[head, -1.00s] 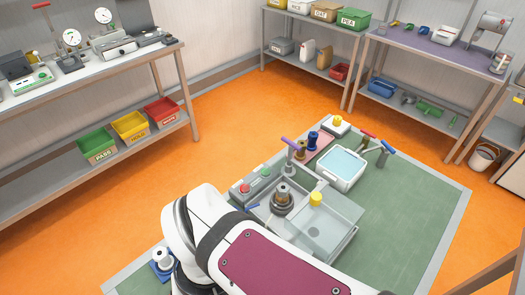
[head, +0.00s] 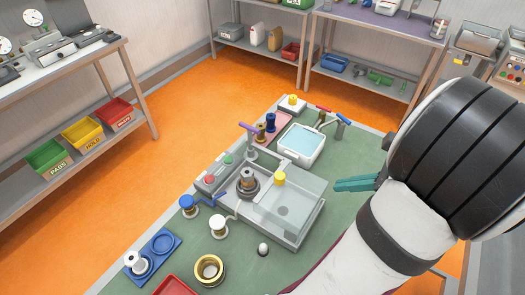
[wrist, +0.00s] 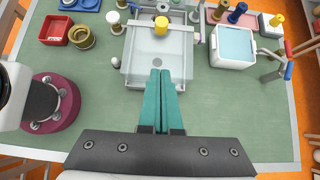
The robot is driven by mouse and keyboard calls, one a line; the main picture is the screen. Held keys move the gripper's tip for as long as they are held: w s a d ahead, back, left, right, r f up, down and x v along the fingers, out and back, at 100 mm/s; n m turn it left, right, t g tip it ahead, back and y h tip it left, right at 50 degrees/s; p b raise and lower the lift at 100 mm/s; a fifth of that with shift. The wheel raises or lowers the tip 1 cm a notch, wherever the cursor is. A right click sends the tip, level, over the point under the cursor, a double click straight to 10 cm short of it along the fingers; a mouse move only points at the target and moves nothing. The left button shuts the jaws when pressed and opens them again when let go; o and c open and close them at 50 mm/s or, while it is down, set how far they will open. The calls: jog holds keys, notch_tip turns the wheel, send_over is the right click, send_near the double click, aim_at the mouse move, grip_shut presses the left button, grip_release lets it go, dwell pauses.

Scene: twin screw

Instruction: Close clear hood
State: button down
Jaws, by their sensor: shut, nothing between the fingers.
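The clear hood (head: 296,204) is a see-through panel on the grey machine (head: 213,185), with a yellow knob (head: 279,178) at its edge nearest the spindle. The hood lies over the machine's right part. My gripper (head: 338,185) has teal fingers, shut and empty, to the right of the hood and apart from the knob. In the wrist view the fingertips (wrist: 160,72) overlap the hood's near part (wrist: 185,65), with the yellow knob (wrist: 161,25) beyond them. Their height above it is unclear.
A white tray with blue liquid (head: 300,142) stands behind the machine. A purple-handled lever (head: 250,128) rises at its back left. Spools, a brass ring (head: 209,269) and a red tray (head: 174,287) lie in front. The green mat right of the machine is mostly clear.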

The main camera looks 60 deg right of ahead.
send_near(295, 192)
jog(key=x, duration=0.3)
jog(key=shift+w, duration=0.4)
jog(key=w, duration=0.3)
jog(key=shift+w+f, duration=0.1)
jog(key=shift+w, duration=0.5)
jog(key=w, duration=1.4)
jog(key=shift+w, duration=0.25)
